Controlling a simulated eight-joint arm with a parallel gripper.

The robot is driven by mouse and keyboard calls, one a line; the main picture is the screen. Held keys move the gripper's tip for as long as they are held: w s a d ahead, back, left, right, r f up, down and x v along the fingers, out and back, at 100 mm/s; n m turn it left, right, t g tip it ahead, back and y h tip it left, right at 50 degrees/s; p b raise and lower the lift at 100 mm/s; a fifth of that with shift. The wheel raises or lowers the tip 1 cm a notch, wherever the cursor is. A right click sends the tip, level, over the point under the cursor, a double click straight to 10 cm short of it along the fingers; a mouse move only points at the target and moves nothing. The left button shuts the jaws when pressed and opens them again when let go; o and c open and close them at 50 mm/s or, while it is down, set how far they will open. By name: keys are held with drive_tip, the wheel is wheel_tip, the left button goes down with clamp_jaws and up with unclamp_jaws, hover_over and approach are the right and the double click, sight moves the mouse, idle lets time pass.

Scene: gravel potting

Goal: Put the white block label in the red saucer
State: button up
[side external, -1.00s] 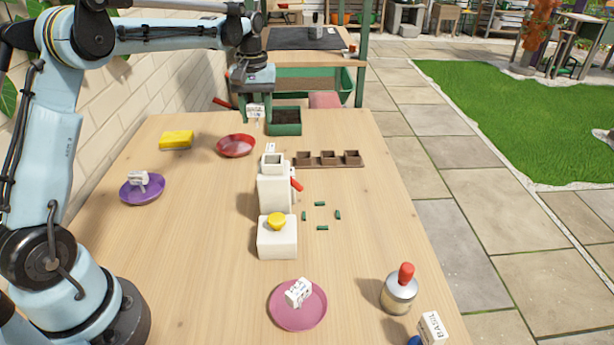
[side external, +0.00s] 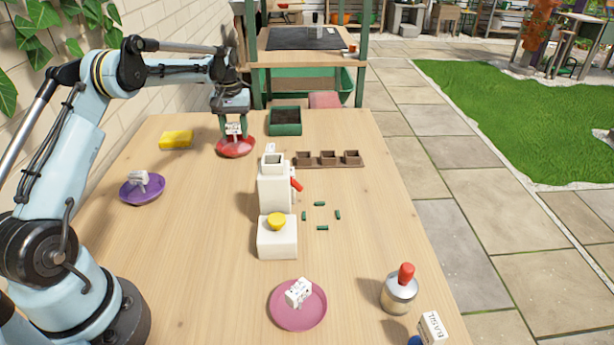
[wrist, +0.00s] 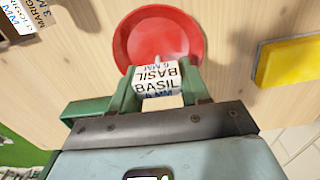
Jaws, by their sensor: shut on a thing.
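The red saucer (side external: 236,149) lies on the table towards the back left, and it also shows in the wrist view (wrist: 160,30). My gripper (side external: 233,130) is at the saucer, pointing down. Its green fingers are shut on a white block label (wrist: 157,79) printed "BASIL". The label (side external: 234,129) is over the saucer's near area in the wrist view; I cannot tell whether it touches the saucer. Other white block labels sit in the purple saucer (side external: 127,197) and the pink saucer (side external: 298,321).
A yellow sponge-like block (side external: 176,139) lies left of the red saucer, and a green tray of dark soil (side external: 285,127) stands to the right. A white dispenser (side external: 275,190) and a brown three-cell tray (side external: 328,163) are nearer.

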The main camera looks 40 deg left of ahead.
drive_tip(key=shift+f, duration=0.9)
drive_tip(key=shift+f, duration=0.1)
drive_tip(key=o, duration=0.8)
